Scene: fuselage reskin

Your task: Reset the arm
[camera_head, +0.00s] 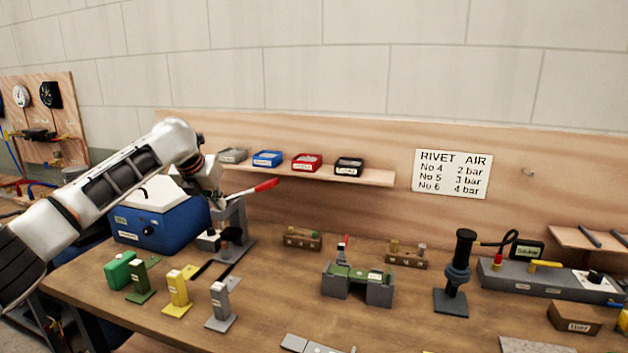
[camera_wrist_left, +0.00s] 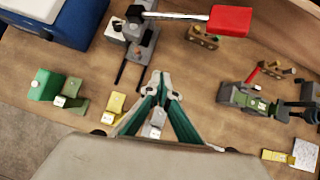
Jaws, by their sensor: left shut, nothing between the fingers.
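My left arm comes in from the left in the head view, bent over the blue box, with its left gripper (camera_head: 214,198) beside the grey lever press (camera_head: 236,222). In the left wrist view the two fingertips of the left gripper (camera_wrist_left: 160,80) meet, shut with nothing between them. The press's red handle (camera_head: 265,186) sticks out to the right of the gripper in the head view, and it also shows large at the top of the left wrist view (camera_wrist_left: 230,20). My right gripper is not in view.
A blue box with a white lid (camera_head: 160,222) stands at the back left. Green, yellow and grey stands (camera_head: 178,292) line the front left. A green-topped fixture (camera_head: 358,284) and a black upright tool (camera_head: 458,275) stand further right. Small bins (camera_head: 307,162) sit on the shelf behind.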

